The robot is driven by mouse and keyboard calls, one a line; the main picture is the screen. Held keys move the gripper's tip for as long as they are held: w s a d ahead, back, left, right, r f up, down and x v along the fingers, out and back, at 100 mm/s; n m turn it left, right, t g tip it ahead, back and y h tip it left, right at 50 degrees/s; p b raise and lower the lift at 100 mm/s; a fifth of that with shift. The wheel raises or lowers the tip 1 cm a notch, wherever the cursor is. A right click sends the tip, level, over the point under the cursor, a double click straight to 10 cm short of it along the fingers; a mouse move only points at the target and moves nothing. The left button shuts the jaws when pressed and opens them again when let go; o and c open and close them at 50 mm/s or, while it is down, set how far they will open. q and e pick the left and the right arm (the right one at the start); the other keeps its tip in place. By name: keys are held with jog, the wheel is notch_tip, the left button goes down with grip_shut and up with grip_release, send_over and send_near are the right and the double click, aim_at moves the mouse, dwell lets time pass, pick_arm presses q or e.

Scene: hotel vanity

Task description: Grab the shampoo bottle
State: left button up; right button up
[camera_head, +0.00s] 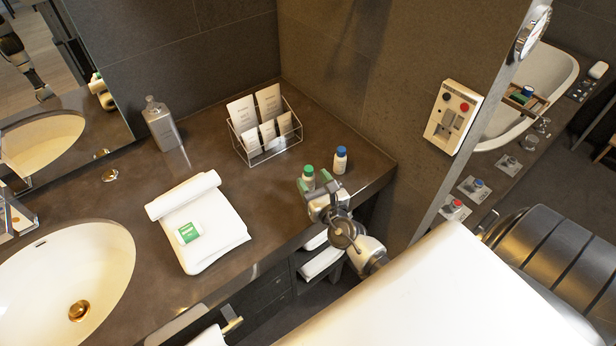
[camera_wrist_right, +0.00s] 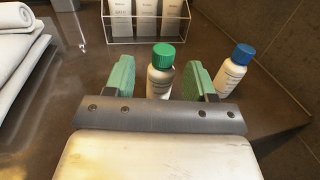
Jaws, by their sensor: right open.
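A small white bottle with a green cap (camera_head: 308,174) stands upright near the front right of the counter. A similar bottle with a blue cap (camera_head: 340,160) stands just to its right. I cannot read which one is the shampoo. My right gripper (camera_head: 316,187) is open at the counter's front edge, partly covering the green-capped bottle's lower part. In the right wrist view, the green-capped bottle (camera_wrist_right: 161,72) shows between the two green fingers (camera_wrist_right: 160,80), with gaps at both sides. The blue-capped bottle (camera_wrist_right: 234,69) is outside the right finger. My left gripper is not directly in view.
A wire rack of white packets (camera_head: 265,125) stands behind the bottles. Folded white towels (camera_head: 215,240) bear a small green-and-white item (camera_head: 188,232). A grey dispenser bottle (camera_head: 161,124) stands by the mirror. A sink (camera_head: 60,270) is at left; a dark wall rises right of the counter.

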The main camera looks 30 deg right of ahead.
aim_at(306, 167)
jog(key=w, duration=0.1)
jog(key=w+p, duration=0.1)
jog(key=w+d+r, duration=0.1)
jog(key=w, duration=0.1)
jog(key=shift+p, duration=0.3)
jog(key=shift+w+f, duration=0.1)
jog(key=shift+w, duration=0.65)
jog(key=shift+s, duration=0.1)
jog(key=c, duration=0.8)
